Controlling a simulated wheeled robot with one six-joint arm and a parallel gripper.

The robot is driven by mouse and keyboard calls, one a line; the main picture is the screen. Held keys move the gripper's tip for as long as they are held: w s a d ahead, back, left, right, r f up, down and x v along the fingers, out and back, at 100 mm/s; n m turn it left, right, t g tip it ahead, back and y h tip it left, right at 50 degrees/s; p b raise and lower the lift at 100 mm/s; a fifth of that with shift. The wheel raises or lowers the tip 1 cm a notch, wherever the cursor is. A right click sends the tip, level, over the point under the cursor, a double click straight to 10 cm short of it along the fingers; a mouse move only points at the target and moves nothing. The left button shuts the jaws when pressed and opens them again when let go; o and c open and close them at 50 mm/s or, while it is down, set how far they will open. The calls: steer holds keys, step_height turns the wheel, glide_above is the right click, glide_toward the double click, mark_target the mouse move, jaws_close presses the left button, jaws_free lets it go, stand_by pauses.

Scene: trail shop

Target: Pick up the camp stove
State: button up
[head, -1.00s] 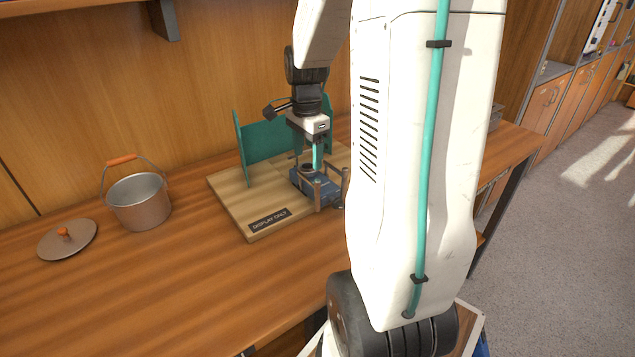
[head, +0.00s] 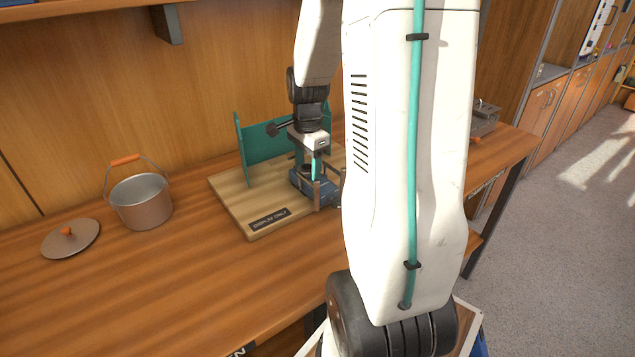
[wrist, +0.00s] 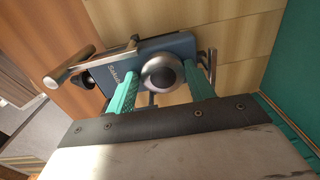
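A small blue camp stove (head: 308,186) with a round metal burner sits on a wooden display board (head: 228,205) marked "DISPLAY ONLY". In the wrist view the stove (wrist: 182,46) has lettering on its blue body and bar-like metal supports at its ends. My gripper (head: 312,172) is down over the stove from above. In the wrist view its two teal fingers (wrist: 162,82) are spread, one on each side of the burner. I cannot tell whether they touch it. My arm hides the stove's right end in the head view.
A teal panel (head: 262,145) stands behind the stove on the board. A pot (head: 146,208) and its lid (head: 72,240) are at left on the counter. A grey metal item (head: 484,122) with an orange part is at right, partly behind my arm. The front counter is clear.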

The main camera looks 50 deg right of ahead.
steer(key=shift+a+f, duration=0.1)
steer(key=shift+f, duration=0.4)
steer(key=shift+w+r, duration=0.1)
steer(key=shift+r, duration=0.15)
steer(key=shift+w+r, duration=0.1)
steer(key=shift+r, duration=0.05)
steer(key=c, duration=0.4)
steer(key=shift+o, duration=0.2)
steer(key=shift+r, duration=6.5)
